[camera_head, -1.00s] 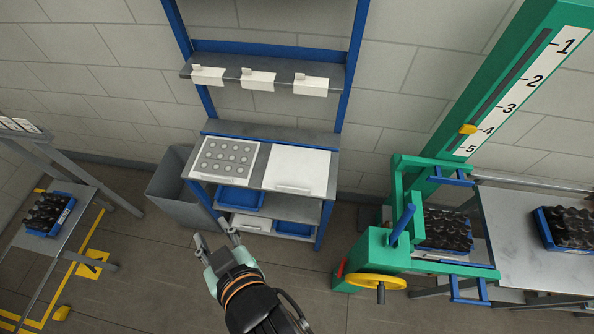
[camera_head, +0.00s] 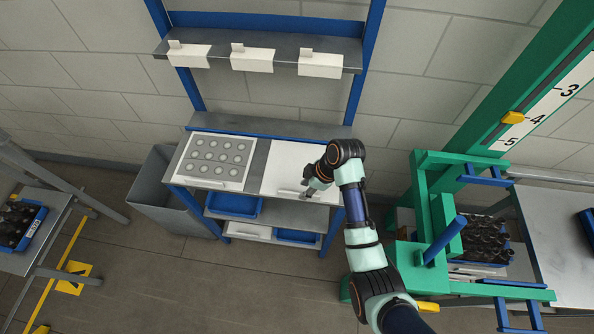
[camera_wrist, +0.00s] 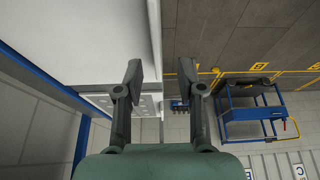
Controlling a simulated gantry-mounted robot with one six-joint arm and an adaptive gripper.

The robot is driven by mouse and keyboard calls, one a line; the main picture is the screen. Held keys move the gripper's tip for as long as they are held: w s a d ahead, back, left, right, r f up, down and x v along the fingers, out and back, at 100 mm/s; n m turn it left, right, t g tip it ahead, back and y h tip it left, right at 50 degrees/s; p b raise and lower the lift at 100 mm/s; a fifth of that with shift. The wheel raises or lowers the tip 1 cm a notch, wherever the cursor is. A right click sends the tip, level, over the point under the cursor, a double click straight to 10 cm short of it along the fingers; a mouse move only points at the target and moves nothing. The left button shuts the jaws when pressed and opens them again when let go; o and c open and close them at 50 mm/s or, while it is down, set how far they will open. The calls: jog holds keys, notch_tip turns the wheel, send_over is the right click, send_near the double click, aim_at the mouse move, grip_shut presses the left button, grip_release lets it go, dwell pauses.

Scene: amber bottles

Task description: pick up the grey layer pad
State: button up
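Two flat sheets lie side by side on the bench. The left sheet (camera_head: 216,160) is pale grey with rows of grey round spots and a tab at its front edge. The right sheet (camera_head: 288,162) is plain white with a similar front tab; it also fills the upper left of the wrist view (camera_wrist: 100,40). I cannot tell surely which is the grey layer pad. My gripper (camera_head: 304,189) is at the white sheet's front right edge, partly hidden by its wrist. In the wrist view my gripper (camera_wrist: 162,80) is open and empty, with the spotted sheet (camera_wrist: 148,106) beyond its fingers.
Blue bins (camera_head: 235,204) sit on the bench's lower shelf. A shelf with white labels (camera_head: 252,60) hangs above. A grey bin (camera_head: 165,190) stands left of the bench. A green frame (camera_head: 440,215) and a crate of dark bottles (camera_head: 485,238) stand right.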

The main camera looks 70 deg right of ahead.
aim_at(299, 194)
jog(key=x, duration=0.6)
jog(key=shift+w+d, duration=0.1)
jog(key=shift+d, duration=0.1)
grip_shut()
